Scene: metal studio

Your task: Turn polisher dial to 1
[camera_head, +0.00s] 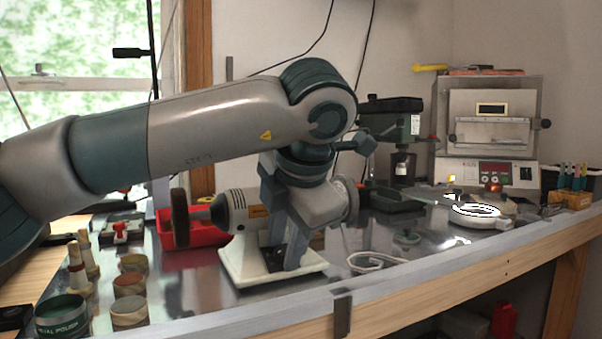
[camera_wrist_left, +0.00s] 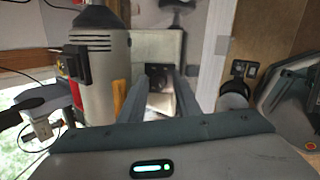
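The polisher (camera_head: 238,209) is a grey motor body with a wheel at each end, standing on a white base (camera_head: 240,270). Its body also shows at the left of the left wrist view (camera_wrist_left: 106,75). A dark round part on the front of the base, apparently the dial (camera_wrist_left: 157,84), shows between my fingers in that view. Its setting is too small to read. My left gripper (camera_head: 288,262) points down in front of the polisher, close to the base. Its two fingers (camera_wrist_left: 167,78) are apart around the dial area; I cannot tell whether they touch it. My right gripper is out of view.
Polish tins (camera_head: 62,316) stand at the left front, and a red tray (camera_head: 190,250) lies behind the polisher. A small furnace (camera_head: 490,120) stands at the back right.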

